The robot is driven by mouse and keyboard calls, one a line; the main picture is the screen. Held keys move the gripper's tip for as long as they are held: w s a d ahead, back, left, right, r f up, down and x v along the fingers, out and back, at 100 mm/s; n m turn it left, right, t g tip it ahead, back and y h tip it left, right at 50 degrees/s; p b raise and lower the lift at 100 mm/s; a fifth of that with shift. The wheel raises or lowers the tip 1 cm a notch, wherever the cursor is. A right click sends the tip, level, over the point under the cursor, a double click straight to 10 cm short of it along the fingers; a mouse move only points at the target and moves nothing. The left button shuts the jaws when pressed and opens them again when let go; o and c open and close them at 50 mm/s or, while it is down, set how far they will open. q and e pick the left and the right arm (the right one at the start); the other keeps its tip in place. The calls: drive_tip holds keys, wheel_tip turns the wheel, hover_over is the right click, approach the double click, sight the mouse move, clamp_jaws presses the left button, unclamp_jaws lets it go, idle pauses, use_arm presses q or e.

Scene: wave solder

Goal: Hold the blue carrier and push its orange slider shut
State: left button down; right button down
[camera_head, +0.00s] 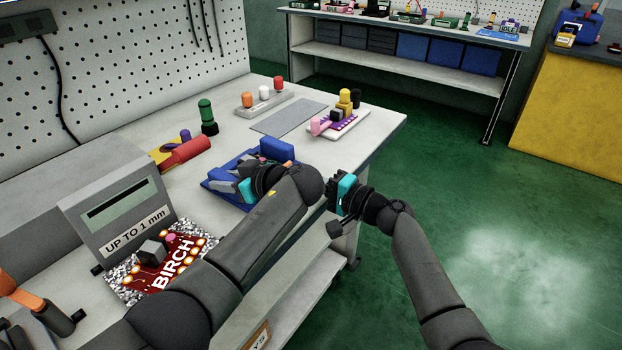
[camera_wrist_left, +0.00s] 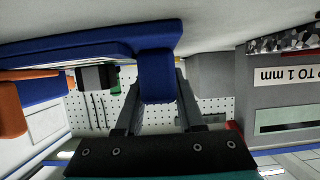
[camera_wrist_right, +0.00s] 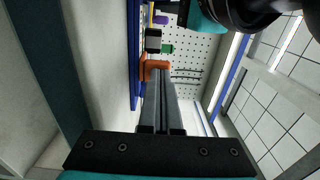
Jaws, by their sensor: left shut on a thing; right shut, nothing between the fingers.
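The blue carrier (camera_head: 277,148) lies on the bench, partly covered by my left arm. My left gripper (camera_head: 228,187) is shut on it; in the left wrist view a blue block of the carrier (camera_wrist_left: 157,80) sits between the fingers. The orange slider (camera_head: 288,163) shows as a small patch at the carrier's right end. In the right wrist view the slider (camera_wrist_right: 155,67) is right at the tips of my right gripper (camera_wrist_right: 158,82), which is shut and empty. Whether the tips touch it I cannot tell. In the head view my left arm hides the right fingertips.
A solder-height gauge (camera_head: 122,205) and a red BIRCH board (camera_head: 165,262) are at the left front. A red cylinder (camera_head: 185,153), a green bottle (camera_head: 207,115), a peg rack (camera_head: 262,98) and a pink-and-purple tray (camera_head: 338,125) stand behind. A grey mat (camera_head: 288,117) is bare.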

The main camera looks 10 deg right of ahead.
use_arm(q)
drive_tip(key=shift+s+d+f, duration=0.1)
drive_tip(key=shift+d+f, duration=0.05)
drive_tip(key=shift+d, duration=0.15)
use_arm(e)
drive_tip(key=shift+w+a+r, duration=0.1)
drive_tip(key=shift+s+d, duration=0.25)
drive_tip(key=shift+s, duration=0.05)
use_arm(q)
drive_tip(key=shift+a, duration=0.2)
use_arm(e)
drive_tip(key=v, duration=1.3)
drive_tip(key=shift+s+d, duration=0.15)
use_arm(q)
drive_tip(key=shift+c, duration=2.2)
unclamp_jaws()
drive_tip(key=shift+d, duration=0.1)
